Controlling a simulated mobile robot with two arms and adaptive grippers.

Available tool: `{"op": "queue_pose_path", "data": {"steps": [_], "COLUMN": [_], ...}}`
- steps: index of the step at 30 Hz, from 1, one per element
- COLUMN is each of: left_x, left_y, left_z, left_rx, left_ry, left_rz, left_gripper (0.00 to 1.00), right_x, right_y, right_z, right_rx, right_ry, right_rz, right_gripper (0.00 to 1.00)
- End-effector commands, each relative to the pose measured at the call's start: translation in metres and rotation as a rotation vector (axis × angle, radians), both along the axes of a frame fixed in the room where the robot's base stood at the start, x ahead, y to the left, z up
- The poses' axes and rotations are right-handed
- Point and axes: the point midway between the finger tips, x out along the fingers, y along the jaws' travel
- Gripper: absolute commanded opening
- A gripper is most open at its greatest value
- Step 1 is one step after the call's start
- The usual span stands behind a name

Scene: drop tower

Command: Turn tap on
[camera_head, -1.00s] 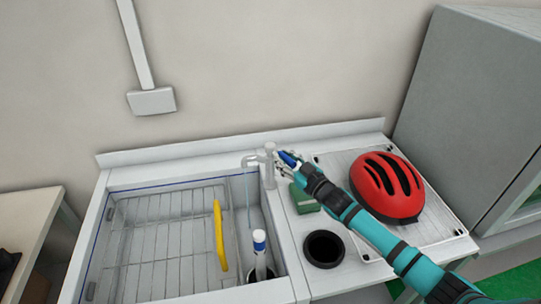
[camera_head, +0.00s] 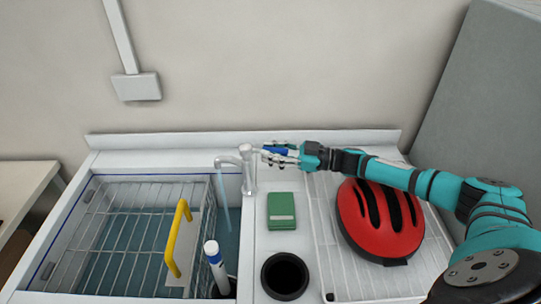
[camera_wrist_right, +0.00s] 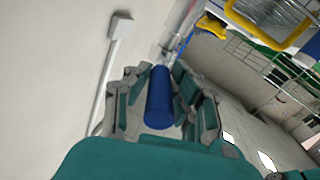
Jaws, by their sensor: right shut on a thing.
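The white tap (camera_head: 248,165) stands at the back of the sink's right rim, with its spout toward the left. A pale blue stream of water (camera_head: 224,205) falls from the spout into the basin. The tap's blue handle (camera_head: 277,151) points right from the tap body. My right gripper (camera_head: 275,153) is shut on this handle. In the right wrist view the handle is a blue cylinder (camera_wrist_right: 160,95) between the fingers of the gripper (camera_wrist_right: 160,92). My left gripper is not in view.
The sink (camera_head: 90,215) holds a wire rack, a yellow-handled item (camera_head: 172,245) and a white-and-blue bottle (camera_head: 215,265). A green box (camera_head: 281,211), a black round opening (camera_head: 285,276) and a red helmet (camera_head: 350,215) on a white rack are to the right. A grey cabinet (camera_head: 480,90) stands far right.

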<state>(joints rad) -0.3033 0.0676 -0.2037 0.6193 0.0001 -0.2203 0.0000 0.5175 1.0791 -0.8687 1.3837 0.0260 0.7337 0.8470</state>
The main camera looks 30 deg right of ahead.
Motion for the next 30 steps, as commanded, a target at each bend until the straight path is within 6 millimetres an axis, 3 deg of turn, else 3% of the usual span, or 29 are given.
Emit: {"op": "queue_pose_path", "data": {"steps": [3, 12, 30], "left_x": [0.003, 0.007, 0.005], "left_y": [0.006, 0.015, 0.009], "left_z": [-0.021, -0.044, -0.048], "left_rx": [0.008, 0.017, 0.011], "left_ry": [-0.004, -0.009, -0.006], "left_rz": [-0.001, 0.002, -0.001], "left_gripper": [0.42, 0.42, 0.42], "right_x": [0.004, 0.010, 0.011], "right_y": [-0.004, -0.007, -0.007], "right_z": [-0.007, -0.004, -0.001], "right_rx": [-0.006, -0.005, -0.003], "right_ry": [-0.002, -0.002, -0.001], "right_rz": [0.066, 0.198, 0.239], "right_gripper": [0.00, 0.00, 0.00]}}
